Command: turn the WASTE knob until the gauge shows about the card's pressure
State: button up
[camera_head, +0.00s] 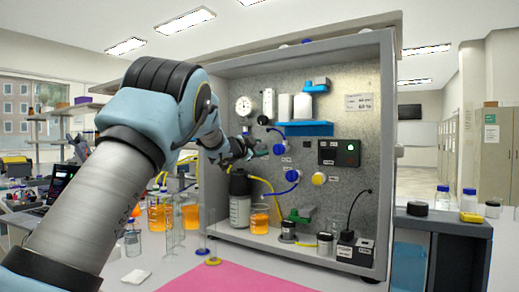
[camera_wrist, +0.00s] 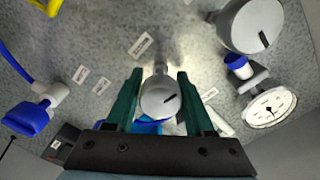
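The gauge (camera_wrist: 270,107), white with a dark needle, is to the right in the wrist view. In the head view the gauge (camera_head: 243,105) is at the panel's upper left, and my gripper (camera_head: 250,149) is at the panel below it. The card (camera_head: 358,102) is at the upper right, too small to read surely.
A larger grey cylinder (camera_wrist: 252,25) with a dark mark and a blue valve (camera_wrist: 25,118) flank the fingers. A yellow knob (camera_head: 318,178) and a black box with a green light (camera_head: 340,152) are on the panel. Bottles and beakers of orange liquid (camera_head: 259,218) stand below.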

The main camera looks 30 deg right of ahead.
jog(key=o, duration=0.4)
jog(key=shift+c, duration=0.2)
jog(key=shift+a, duration=0.1)
jog(key=b+v, duration=0.3)
jog(key=v, duration=0.7)
jog(key=shift+s+a+b, duration=0.2)
jog(key=shift+a+b, duration=0.1)
dwell(2.1)
